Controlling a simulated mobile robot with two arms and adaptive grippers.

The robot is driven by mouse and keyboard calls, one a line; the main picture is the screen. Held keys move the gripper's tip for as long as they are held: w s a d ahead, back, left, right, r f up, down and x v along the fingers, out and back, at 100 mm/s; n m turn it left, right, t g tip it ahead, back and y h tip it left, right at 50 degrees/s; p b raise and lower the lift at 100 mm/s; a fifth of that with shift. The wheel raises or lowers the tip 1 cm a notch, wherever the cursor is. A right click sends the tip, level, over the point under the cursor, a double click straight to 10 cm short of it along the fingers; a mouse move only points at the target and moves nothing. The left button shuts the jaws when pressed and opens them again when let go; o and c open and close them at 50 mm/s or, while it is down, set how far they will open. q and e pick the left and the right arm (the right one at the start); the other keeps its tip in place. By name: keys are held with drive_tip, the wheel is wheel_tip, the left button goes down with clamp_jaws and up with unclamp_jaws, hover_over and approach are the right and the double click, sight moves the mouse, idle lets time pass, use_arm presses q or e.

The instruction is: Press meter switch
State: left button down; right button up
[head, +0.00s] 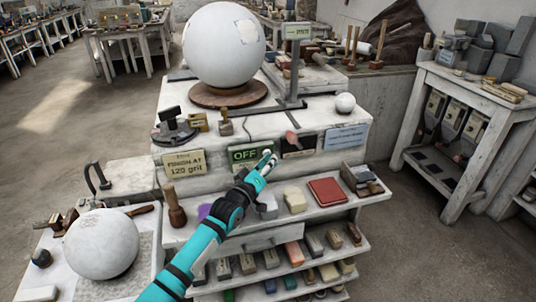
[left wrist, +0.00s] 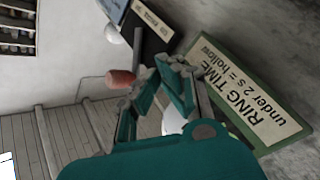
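In the left wrist view the green panel (left wrist: 255,97) carries a label about ring time, under 2 s being hollow. My left gripper (head: 266,160) is in front of the panel's right side in the head view. Its fingertips (left wrist: 159,75) are close together and hold nothing visible. A small white rounded part (left wrist: 172,119) shows partly behind the fingers; I cannot tell whether it is the switch. Contact with the panel cannot be made out. My right gripper is not in view.
A red-tipped tool (head: 292,137) lies by a dark panel (head: 299,149) right of the gripper; a red shape (left wrist: 120,78) shows in the wrist view. A large white sphere (head: 224,45) stands above on a wooden disc. Shelves (head: 335,209) below hold blocks.

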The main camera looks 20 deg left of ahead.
use_arm(q)
drive_tip(key=s+d+p, duration=0.3)
drive_tip(key=s+p, duration=0.1)
drive_tip(key=s, duration=0.1)
drive_tip(key=shift+d+p, duration=0.2)
drive_tip(key=shift+p, duration=0.1)
drive_tip(key=shift+f, duration=0.1)
idle(0.4)
